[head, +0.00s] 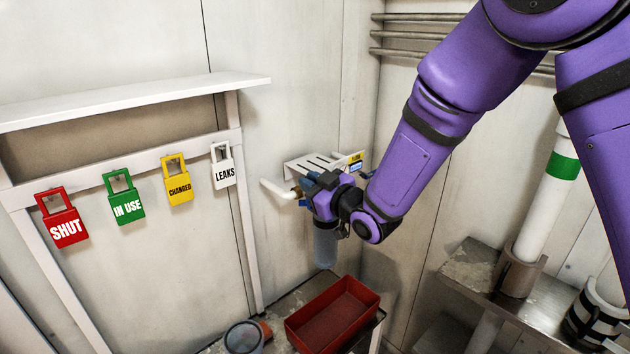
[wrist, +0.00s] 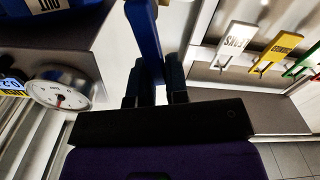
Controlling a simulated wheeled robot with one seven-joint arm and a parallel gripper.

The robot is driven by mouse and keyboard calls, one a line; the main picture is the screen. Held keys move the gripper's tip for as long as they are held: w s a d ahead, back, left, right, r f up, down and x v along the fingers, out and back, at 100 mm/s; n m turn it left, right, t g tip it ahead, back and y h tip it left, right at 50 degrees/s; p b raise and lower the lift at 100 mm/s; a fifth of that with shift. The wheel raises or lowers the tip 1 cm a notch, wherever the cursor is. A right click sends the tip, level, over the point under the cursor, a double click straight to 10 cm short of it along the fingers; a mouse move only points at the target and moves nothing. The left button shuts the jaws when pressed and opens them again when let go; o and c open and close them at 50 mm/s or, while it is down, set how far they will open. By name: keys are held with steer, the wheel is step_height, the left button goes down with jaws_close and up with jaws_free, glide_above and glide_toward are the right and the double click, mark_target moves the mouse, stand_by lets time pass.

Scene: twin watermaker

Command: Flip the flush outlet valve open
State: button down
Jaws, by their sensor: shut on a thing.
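My gripper (head: 312,187) is at the wall fitting below a white slotted bracket (head: 318,164). In the wrist view, its two dark fingers (wrist: 153,88) are closed around a long blue lever (wrist: 145,35), which looks like the flush outlet valve's handle. The lever extends up out of that view. In the head view, a brass fitting (head: 297,193) and a white pipe (head: 275,188) show just left of the gripper. The gripper and wrist hide most of the valve, so its exact angle cannot be told.
A pressure gauge (wrist: 62,88) is left of the fingers. A clear bluish housing (head: 326,245) hangs below the gripper. A red tray (head: 335,312) and a cup (head: 244,338) stand lower down. Red (head: 63,222), green (head: 125,200), yellow (head: 176,183) and white (head: 223,168) tags hang left.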

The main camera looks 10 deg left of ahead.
steer(key=s+a+f+n, duration=0.2)
steer(key=f+n, duration=0.3)
steer(key=n, duration=0.9)
steer(key=shift+s+a+f, duration=0.25)
steer(key=shift+s+f, duration=0.1)
steer(key=shift+s, duration=0.25)
steer(key=shift+n, duration=0.3)
steer(key=c, duration=1.4)
jaws_free()
steer(key=shift+d, duration=0.1)
steer(key=v, duration=1)
steer(key=shift+s+d, duration=0.25)
steer(key=shift+s, duration=0.05)
